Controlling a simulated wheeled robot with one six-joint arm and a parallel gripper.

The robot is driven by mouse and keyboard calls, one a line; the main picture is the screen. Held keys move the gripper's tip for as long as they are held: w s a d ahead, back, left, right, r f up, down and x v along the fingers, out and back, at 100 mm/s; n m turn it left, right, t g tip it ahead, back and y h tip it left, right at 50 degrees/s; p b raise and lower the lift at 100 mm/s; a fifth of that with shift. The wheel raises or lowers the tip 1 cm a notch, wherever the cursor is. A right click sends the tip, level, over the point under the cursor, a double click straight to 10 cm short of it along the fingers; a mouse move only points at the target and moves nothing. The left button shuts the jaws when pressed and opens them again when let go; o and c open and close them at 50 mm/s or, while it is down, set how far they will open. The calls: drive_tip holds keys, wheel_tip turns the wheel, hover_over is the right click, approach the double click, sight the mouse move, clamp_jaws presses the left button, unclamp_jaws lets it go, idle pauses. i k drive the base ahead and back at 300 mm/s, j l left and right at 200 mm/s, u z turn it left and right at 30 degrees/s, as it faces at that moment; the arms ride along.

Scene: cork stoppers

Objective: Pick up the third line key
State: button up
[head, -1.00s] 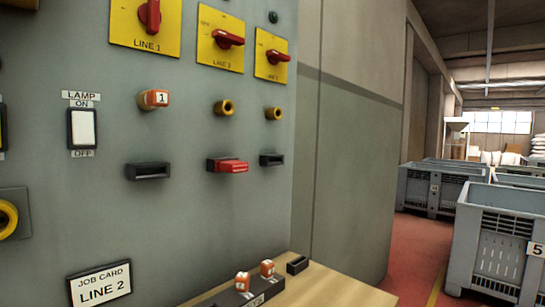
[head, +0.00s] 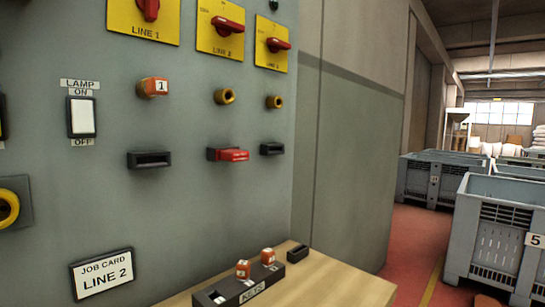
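A dark key rack (head: 276,275) labelled KEYS lies on the wooden shelf, low in the head view. Two orange keys stand upright in it, a nearer one (head: 243,269) and a farther one (head: 268,257). Their numbers are too small to read. The rack's near end shows an empty slot. An orange key marked 1 (head: 153,87) sits in the panel under the LINE 1 switch (head: 147,10). The yellow-ringed keyholes under the second switch (head: 224,96) and third switch (head: 274,102) are empty. My gripper is not in view.
The grey panel (head: 200,190) also holds a lamp switch (head: 82,117), a red bar in the middle black holder (head: 229,154) and a LINE 2 job card (head: 102,273). Grey crates (head: 500,235) stand right, past the red floor.

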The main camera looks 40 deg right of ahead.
sight(267, 254)
drive_tip(key=l+z, duration=0.1)
drive_tip(key=l, duration=0.35)
drive_tip(key=i+l, duration=0.1)
drive_tip(key=l, duration=0.35)
drive_tip(key=i+l+z, duration=0.15)
drive_tip(key=l, duration=0.75)
drive_tip(key=i+l+z, duration=0.15)
drive_tip(key=l, duration=0.3)
